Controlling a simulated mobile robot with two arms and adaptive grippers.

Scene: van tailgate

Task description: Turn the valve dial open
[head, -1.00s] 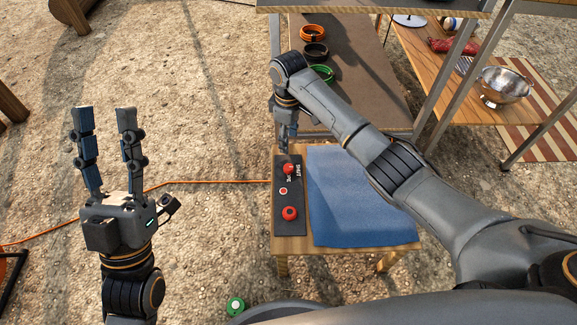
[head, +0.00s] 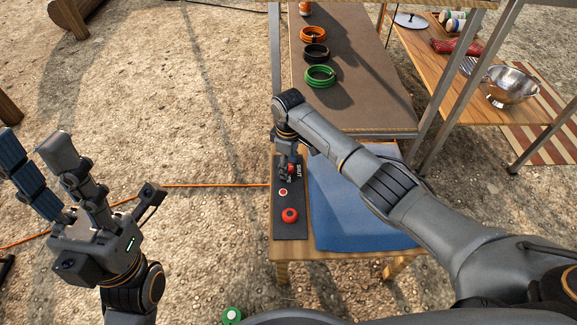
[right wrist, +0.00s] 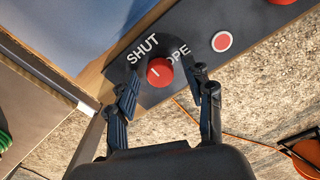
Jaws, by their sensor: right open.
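The valve dial (right wrist: 160,71) is a red round knob with a short white mark, on a dark panel (right wrist: 200,47) lettered "SHUT" and "OPE", the rest hidden by a finger. In the head view the panel (head: 291,232) lies on a small wooden table, the dial mostly hidden by my right gripper (head: 288,174). The right gripper is open, pointing down over the dial; in the right wrist view its fingertips (right wrist: 164,82) stand on either side of the knob. I cannot tell whether they touch it. My left gripper (head: 34,148) is open and empty at the left, away from the table.
A red button with a white ring (head: 283,192) and another red knob (head: 290,215) share the panel. A blue mat (head: 350,215) covers the table beside it. A bench (head: 365,75) with coiled cables stands behind. An orange cord (head: 215,185) runs along the ground.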

